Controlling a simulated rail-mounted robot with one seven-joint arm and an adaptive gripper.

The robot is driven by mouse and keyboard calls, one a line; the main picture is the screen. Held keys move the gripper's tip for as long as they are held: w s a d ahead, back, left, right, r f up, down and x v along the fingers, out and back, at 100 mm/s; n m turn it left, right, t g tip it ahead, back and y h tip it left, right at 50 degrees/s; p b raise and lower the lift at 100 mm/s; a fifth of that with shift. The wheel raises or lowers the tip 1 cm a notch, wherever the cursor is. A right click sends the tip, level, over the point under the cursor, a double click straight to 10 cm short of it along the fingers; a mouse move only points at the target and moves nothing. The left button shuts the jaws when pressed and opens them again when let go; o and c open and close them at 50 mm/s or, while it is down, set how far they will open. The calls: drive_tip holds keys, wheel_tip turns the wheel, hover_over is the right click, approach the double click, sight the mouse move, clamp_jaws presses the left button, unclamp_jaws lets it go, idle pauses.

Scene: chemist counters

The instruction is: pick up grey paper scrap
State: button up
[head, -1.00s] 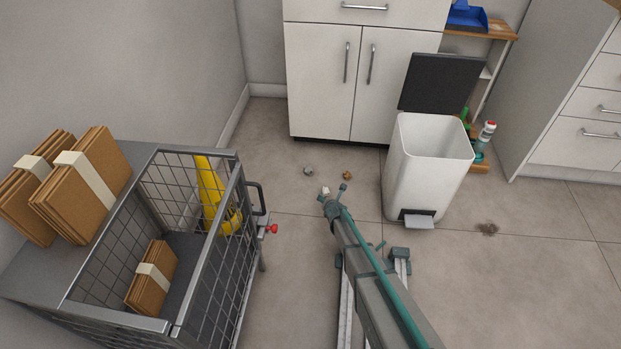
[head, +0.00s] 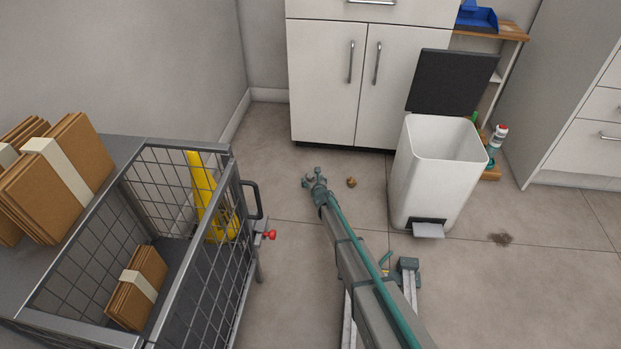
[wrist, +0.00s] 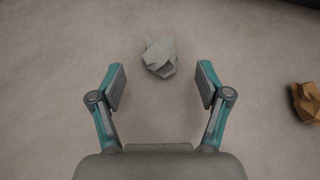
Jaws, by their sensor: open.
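The grey paper scrap (wrist: 160,57) is a small crumpled ball on the floor in the wrist view. It lies just beyond my gripper (wrist: 162,84), roughly centred between the two open fingers and touching neither. In the head view my gripper (head: 314,179) is low over the floor, and it hides most or all of the grey scrap there. My gripper is open and empty. I cannot tell its exact height above the floor.
A brown scrap (head: 351,182) lies to the right, also in the wrist view (wrist: 307,101). A white pedal bin (head: 428,190) with its lid up stands further right. A wire trolley (head: 222,275) is at left. White cabinets (head: 330,85) stand behind.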

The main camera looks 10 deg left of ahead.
sight(312, 178)
drive_tip(key=b+x, duration=0.1)
drive_tip(key=x, duration=0.3)
drive_tip(key=shift+f, duration=0.25)
drive_tip(key=shift+w+a+f, duration=0.15)
drive_tip(key=shift+w, duration=0.3)
drive_tip(key=c, duration=0.8)
